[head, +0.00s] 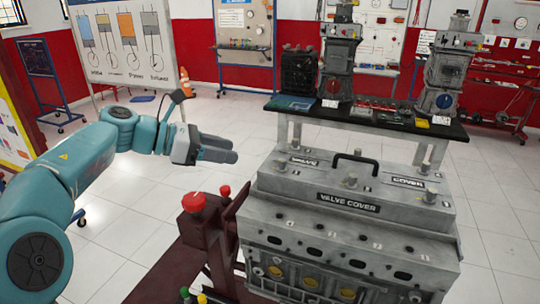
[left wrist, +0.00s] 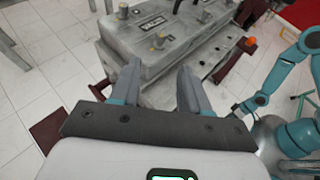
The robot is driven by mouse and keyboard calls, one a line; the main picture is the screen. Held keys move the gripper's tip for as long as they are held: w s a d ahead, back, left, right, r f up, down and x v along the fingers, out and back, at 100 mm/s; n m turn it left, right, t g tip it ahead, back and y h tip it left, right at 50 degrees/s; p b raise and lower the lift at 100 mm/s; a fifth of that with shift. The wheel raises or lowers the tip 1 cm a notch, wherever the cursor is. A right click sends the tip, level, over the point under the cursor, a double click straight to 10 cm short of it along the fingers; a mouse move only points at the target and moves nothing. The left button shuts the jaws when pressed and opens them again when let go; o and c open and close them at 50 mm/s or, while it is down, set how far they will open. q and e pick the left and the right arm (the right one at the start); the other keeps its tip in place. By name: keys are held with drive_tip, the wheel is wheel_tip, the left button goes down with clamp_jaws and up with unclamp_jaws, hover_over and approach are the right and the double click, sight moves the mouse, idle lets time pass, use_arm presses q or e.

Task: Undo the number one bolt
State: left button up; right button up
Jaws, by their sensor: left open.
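The grey engine has a valve cover (head: 280,180) on top, marked "VALVE COVER", with a black handle (head: 357,160). Several upright bolts stand on it, such as a front-middle bolt (head: 350,180) and a back-left bolt (head: 308,140). Small number plates are too small to read, so I cannot tell which bolt is number one. My left gripper (head: 235,150) is open and empty, left of the cover and apart from it. In the left wrist view its fingers (left wrist: 158,85) point toward the cover, with a bolt (left wrist: 158,40) beyond them. A teal arm there, apparently my right, ends in a gripper (left wrist: 240,112) too small to judge.
A dark red stand with red knobs (head: 198,203) is at the engine's left. Behind the engine, a black-topped bench (head: 380,120) holds several engine parts. A whiteboard (head: 122,40) stands at the back left.

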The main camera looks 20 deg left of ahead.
sight(279, 161)
use_arm(q)
drive_tip(key=p+x, duration=0.1)
drive_tip(key=x, duration=1)
drive_tip(key=shift+r, duration=0.15)
drive_tip(key=shift+w+d+p, duration=0.2)
drive_tip(key=shift+d+p, duration=0.1)
drive_tip(key=shift+d, duration=0.2)
drive_tip(key=shift+f, duration=0.2)
drive_tip(key=shift+w+a, duration=0.1)
clamp_jaws()
